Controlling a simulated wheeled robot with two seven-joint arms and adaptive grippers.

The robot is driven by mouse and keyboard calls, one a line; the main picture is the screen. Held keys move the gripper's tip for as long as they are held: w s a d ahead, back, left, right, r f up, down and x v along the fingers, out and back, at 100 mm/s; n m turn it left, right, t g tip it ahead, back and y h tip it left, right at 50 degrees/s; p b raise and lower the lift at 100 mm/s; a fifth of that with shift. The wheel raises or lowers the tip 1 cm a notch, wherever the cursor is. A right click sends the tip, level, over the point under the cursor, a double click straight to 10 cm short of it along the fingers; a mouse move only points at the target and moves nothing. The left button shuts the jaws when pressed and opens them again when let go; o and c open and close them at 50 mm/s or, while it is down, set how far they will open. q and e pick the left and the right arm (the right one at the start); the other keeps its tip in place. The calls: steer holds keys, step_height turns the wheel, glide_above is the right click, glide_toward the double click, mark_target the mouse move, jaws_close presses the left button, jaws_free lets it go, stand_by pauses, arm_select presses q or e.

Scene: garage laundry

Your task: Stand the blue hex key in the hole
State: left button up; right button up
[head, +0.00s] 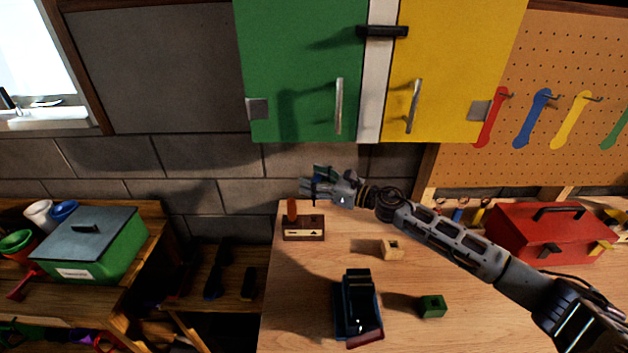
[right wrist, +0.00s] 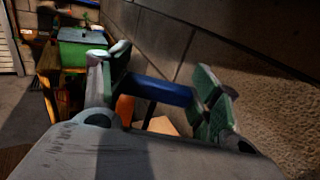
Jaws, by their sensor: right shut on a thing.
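The blue hex key (right wrist: 162,91) lies across between the fingers of my right gripper (head: 316,186) in the right wrist view. A short dark part hangs down from it. My right gripper (right wrist: 155,88) is shut on it and is held above the back of the workbench, over the dark wooden block (head: 304,234). That block has a pale label on its front, and an orange-handled tool (head: 292,209) stands upright in it. The key and block are apart in height. My left gripper is not in view.
On the workbench (head: 300,290) are a pale block (head: 391,249), a green block (head: 432,306), a dark blue vise-like tool (head: 345,315) and a red toolbox (head: 535,235). Green and yellow cabinets (head: 300,60) hang above. A green box (head: 105,250) stands left.

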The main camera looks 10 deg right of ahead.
mark_target(314, 204)
steer(key=shift+f+b, duration=1.25)
steer(key=shift+f, duration=0.2)
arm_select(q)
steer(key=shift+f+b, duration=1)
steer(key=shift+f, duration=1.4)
arm_select(e)
steer(key=shift+f, duration=1.1)
steer(key=shift+f+b, duration=0.65)
steer(key=shift+f, duration=0.05)
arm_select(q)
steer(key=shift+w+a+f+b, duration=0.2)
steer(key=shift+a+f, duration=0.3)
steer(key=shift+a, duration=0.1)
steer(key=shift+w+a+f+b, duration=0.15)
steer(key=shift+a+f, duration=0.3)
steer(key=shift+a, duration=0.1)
arm_select(e)
steer(key=shift+f, duration=0.35)
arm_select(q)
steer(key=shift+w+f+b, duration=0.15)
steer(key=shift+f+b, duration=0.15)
arm_select(e)
steer(key=shift+f, duration=0.35)
